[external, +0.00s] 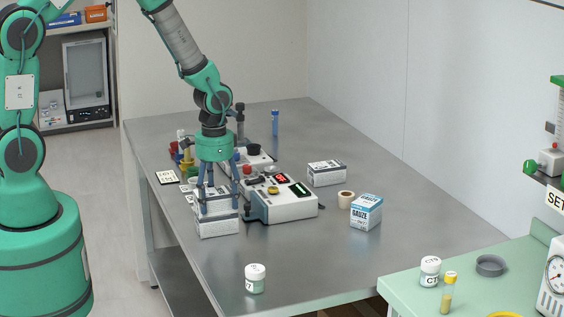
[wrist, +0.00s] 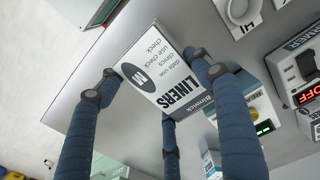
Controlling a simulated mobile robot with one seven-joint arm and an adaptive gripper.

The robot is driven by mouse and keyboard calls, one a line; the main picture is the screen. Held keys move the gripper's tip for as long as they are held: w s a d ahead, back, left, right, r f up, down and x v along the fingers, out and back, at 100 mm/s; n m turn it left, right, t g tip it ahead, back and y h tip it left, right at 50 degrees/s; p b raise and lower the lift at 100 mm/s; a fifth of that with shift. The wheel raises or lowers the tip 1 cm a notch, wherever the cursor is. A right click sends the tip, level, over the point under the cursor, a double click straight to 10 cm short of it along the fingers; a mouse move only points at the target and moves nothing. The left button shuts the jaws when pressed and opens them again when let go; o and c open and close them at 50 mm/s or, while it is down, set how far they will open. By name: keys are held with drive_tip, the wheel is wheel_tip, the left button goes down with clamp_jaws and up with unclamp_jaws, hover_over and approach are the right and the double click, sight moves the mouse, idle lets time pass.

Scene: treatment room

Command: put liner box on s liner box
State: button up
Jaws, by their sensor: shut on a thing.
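My gripper (external: 218,203) has blue fingers closed around a white liner box (external: 211,194), over the left part of the steel table. In the wrist view the held liner box (wrist: 165,75) reads "LINERS" with a dark "M" badge, and the fingers sit along its sides. Another white box (external: 217,226) with grey print stands directly under the held one. Its label is too small to read, and I cannot tell whether the two boxes touch. A third white box with dark print (external: 327,174) stands farther back, its label also unreadable.
A white device with a red display (external: 283,205) stands close to the right of my gripper. A blue gauze box (external: 366,212) and a tape roll (external: 346,199) lie farther right. A white jar (external: 255,278) stands in front. The table's front middle is largely clear.

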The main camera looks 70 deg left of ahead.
drive_tip(key=shift+f, duration=0.15)
drive_tip(key=o, duration=1.3)
wheel_tip(320, 180, up, 12)
drive_tip(key=shift+r+p, duration=0.2)
drive_tip(key=shift+p, duration=0.65)
wheel_tip(320, 180, up, 19)
drive_tip(key=t, duration=0.3)
hover_over(216, 193)
drive_tip(key=s+d, duration=0.6)
drive_tip(key=s, duration=0.2)
drive_tip(key=s+d+r+t, duration=0.1)
drive_tip(key=s+r, duration=0.2)
drive_tip(key=s, duration=0.1)
drive_tip(key=s+d+r, duration=0.1)
drive_tip(key=s+r, duration=0.3)
drive_tip(key=s, duration=0.1)
drive_tip(key=s+d+r+t, duration=0.1)
drive_tip(key=s+r, duration=0.2)
drive_tip(key=s, duration=0.2)
drive_tip(key=shift+s+d+r+t, duration=0.15)
drive_tip(key=shift+s+d+t, duration=0.15)
drive_tip(key=shift+d, duration=0.1)
